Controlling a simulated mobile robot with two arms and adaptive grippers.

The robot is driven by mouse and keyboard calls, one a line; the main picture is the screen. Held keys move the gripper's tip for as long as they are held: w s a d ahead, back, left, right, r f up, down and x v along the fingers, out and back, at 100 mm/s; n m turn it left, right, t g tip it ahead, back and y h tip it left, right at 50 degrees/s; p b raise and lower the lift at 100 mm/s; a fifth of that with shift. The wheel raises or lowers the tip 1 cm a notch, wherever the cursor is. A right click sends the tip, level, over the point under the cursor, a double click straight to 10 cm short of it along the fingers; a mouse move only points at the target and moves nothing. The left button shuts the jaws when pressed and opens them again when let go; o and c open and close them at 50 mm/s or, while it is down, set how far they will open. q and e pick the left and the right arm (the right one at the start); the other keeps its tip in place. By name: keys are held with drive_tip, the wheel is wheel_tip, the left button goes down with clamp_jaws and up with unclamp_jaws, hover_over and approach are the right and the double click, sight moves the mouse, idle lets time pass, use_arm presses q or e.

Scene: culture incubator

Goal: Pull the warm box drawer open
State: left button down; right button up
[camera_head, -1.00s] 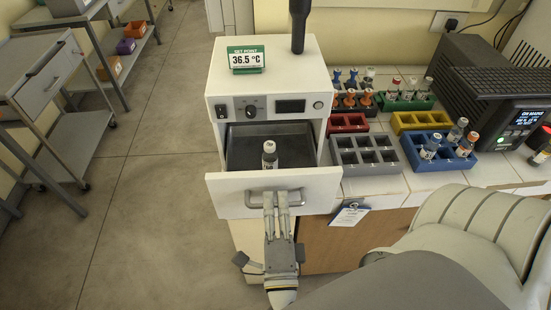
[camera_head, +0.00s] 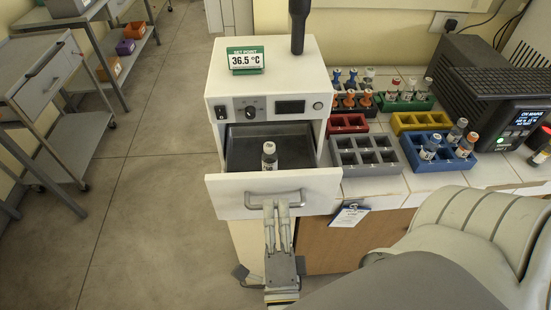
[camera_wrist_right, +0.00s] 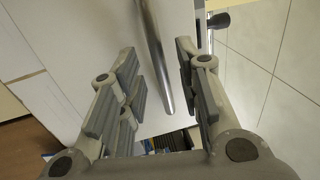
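The white warm box (camera_head: 268,72) stands at the bench's left end. Its drawer (camera_head: 235,197) is pulled out, with the dark interior showing and one capped vial (camera_head: 269,156) standing inside. The drawer front has a grey bar handle (camera_head: 290,196), which also shows in the right wrist view (camera_wrist_right: 154,55). My right gripper (camera_head: 276,208) is at the handle's near side. In the right wrist view its fingers (camera_wrist_right: 160,85) are apart, with the bar between and ahead of them and gaps on both sides. My left gripper is not in view.
Right of the box, a grey rack (camera_head: 365,155), a blue rack (camera_head: 428,150) with vials and other coloured racks stand on the tiled bench. A dark device (camera_head: 490,90) stands behind. Grey carts (camera_head: 45,85) stand at left. The floor (camera_head: 150,200) between is clear.

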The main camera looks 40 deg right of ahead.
drive_tip(key=v, duration=1)
drive_tip(key=shift+w+a+r, duration=0.1)
